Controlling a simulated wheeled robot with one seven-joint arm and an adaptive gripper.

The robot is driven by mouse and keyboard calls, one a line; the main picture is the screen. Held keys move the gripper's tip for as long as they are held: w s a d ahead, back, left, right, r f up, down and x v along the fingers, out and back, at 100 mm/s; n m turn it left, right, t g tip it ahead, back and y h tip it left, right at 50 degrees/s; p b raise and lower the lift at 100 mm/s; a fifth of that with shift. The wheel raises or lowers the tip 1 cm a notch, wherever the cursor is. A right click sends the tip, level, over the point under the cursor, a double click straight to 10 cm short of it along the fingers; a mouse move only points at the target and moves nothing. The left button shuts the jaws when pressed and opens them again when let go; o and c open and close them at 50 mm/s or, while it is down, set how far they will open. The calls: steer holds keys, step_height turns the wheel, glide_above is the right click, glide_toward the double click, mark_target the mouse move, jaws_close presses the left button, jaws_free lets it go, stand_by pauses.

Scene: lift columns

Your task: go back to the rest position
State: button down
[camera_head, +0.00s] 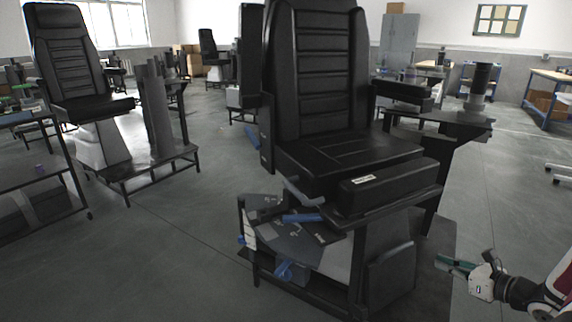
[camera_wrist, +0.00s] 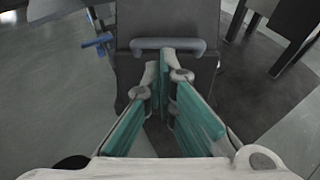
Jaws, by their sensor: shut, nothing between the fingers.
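My gripper (camera_head: 440,263) is at the lower right of the head view, beside the black chair station and over the grey floor. In the wrist view my gripper (camera_wrist: 163,58) shows two green-padded fingers that come together at their tips, with nothing between them. A grey bar handle (camera_wrist: 168,46) on a dark panel shows just beyond the fingertips in the wrist view. I cannot tell whether the tips touch it.
The black chair (camera_head: 320,90) on its dark frame fills the middle of the head view. A second chair (camera_head: 72,60) stands at the left, near a dark table (camera_head: 30,190). A workbench (camera_head: 550,88) is at the far right. Open floor (camera_head: 170,250) lies at the front left.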

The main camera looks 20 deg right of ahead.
steer(key=w+a+r+n+g+y, duration=0.25)
steer(key=a+r+n, duration=0.25)
steer(key=a+r, duration=0.3)
steer(key=w+a+r+n+g+y, duration=0.1)
steer(key=a+r+n+g+y, duration=0.15)
steer(key=a+r+n, duration=0.6)
steer(key=s+a+r+n+g, duration=0.35)
steer(key=s+a, duration=0.25)
steer(key=a, duration=0.5)
steer(key=s+a+r+n+g, duration=0.3)
steer(key=s+a+n+g, duration=0.15)
steer(key=a, duration=0.55)
steer(key=s+r+n+h, duration=0.2)
steer(key=s+n+h, duration=0.8)
steer(key=s, duration=1)
step_height(320, 180, up, 25)
steer(key=n+t+y+p, duration=0.2)
steer(key=t+p, duration=0.1)
steer(key=p, duration=2.1)
steer(key=shift+w+a+t, duration=0.2)
steer(key=shift+w+t, duration=0.05)
steer(key=shift+t, duration=0.05)
steer(key=shift+r, duration=0.1)
